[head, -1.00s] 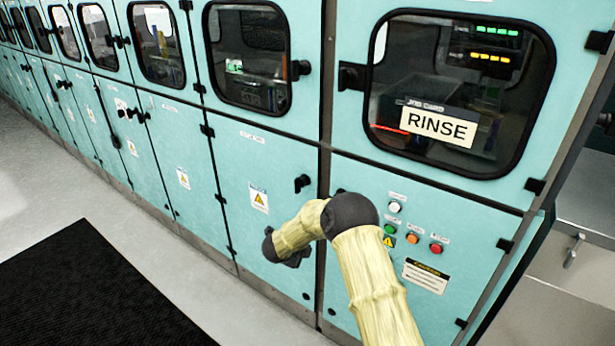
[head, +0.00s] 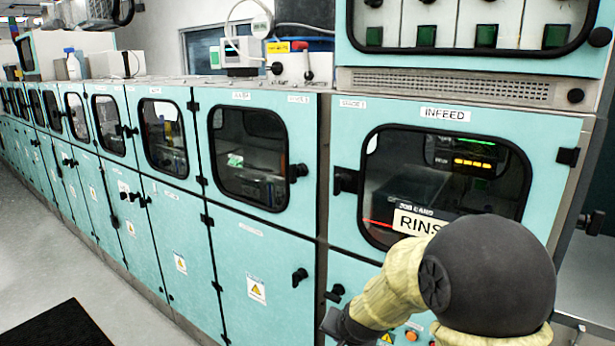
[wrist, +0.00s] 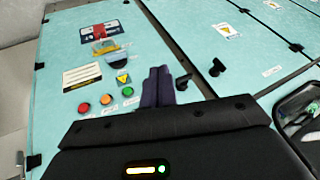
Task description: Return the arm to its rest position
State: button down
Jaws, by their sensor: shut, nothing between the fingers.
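My arm, in a pale yellow sleeve with dark joints, rises at the lower right of the head view, in front of the infeed cabinet (head: 350,262). Its dark joint covers part of the RINSE card (head: 412,222). In the wrist view, my gripper (wrist: 158,72) shows as two dark fingers pressed together with nothing between them. They are in front of the teal cabinet panel (wrist: 160,30), beside a black latch (wrist: 183,82). I cannot tell the exact gap to the panel. In the head view the fingers are hidden or out of frame.
A row of teal cabinets with windowed doors runs to the left. Red (wrist: 84,108), orange (wrist: 106,99) and green (wrist: 128,91) buttons are on the panel by my gripper. A black mat (head: 58,328) lies on the floor at lower left. Open floor lies left of the cabinets.

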jog(key=s+d+r+n+g+p, duration=0.1)
jog(key=s+d, duration=0.3)
jog(key=s, duration=0.4)
jog(key=s+d+r+n+g+h+p, duration=0.1)
jog(key=s+d+r+n+g, duration=0.1)
jog(key=s, duration=0.7)
jog(key=shift+s+d+r+n+g, duration=0.2)
jog(key=shift+d+n+g, duration=0.2)
jog(key=shift+d+n, duration=0.55)
